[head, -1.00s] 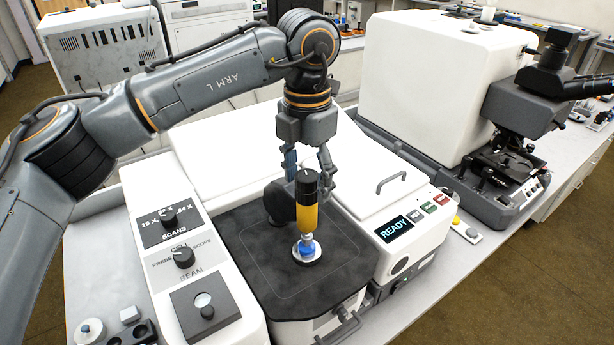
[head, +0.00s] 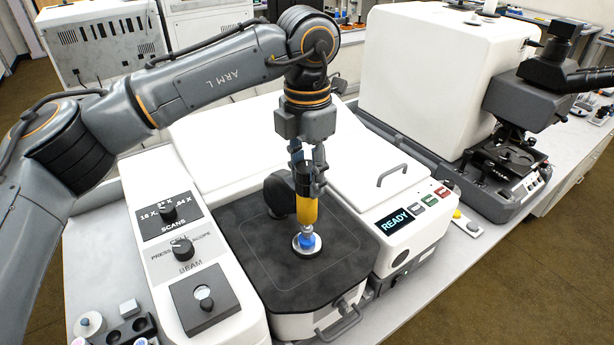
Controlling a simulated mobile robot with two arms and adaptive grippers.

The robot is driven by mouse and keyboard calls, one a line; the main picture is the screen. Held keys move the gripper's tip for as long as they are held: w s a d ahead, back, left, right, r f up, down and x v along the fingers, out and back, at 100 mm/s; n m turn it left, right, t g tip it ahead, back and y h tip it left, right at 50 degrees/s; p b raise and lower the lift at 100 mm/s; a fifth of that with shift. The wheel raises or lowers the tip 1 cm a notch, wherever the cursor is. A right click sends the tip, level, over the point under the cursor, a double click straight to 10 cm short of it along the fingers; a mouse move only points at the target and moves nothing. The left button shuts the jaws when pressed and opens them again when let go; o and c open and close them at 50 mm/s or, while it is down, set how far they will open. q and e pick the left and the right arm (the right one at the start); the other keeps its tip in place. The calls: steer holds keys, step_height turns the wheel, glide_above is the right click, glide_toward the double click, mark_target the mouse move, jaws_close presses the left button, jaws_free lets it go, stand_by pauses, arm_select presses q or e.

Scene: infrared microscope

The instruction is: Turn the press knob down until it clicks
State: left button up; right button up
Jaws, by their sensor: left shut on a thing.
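The press stands on the dark stage (head: 262,262). It has a yellow body (head: 306,211), a silver-and-blue lower part and a pale round foot (head: 306,246). Its dark press knob (head: 306,184) is at the top, largely covered by my gripper. My left gripper (head: 307,178) comes down from above, with its fingers shut on the press knob. The exact finger contact is partly hidden. My right gripper is not in view.
A dark rounded post (head: 279,193) stands close left of the press. The white control panel with the BEAM knob (head: 182,249) is at left. The READY display (head: 396,220) is at right. A microscope (head: 512,150) stands further right.

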mark_target(307, 166)
arm_select(q)
steer(key=shift+f+m+b, duration=0.15)
steer(key=shift+m+b, duration=0.25)
steer(key=shift+m, duration=1.6)
steer(key=o, duration=1.2)
steer(key=shift+r, duration=0.35)
step_height(307, 166, up, 12)
steer(key=shift+f, duration=0.25)
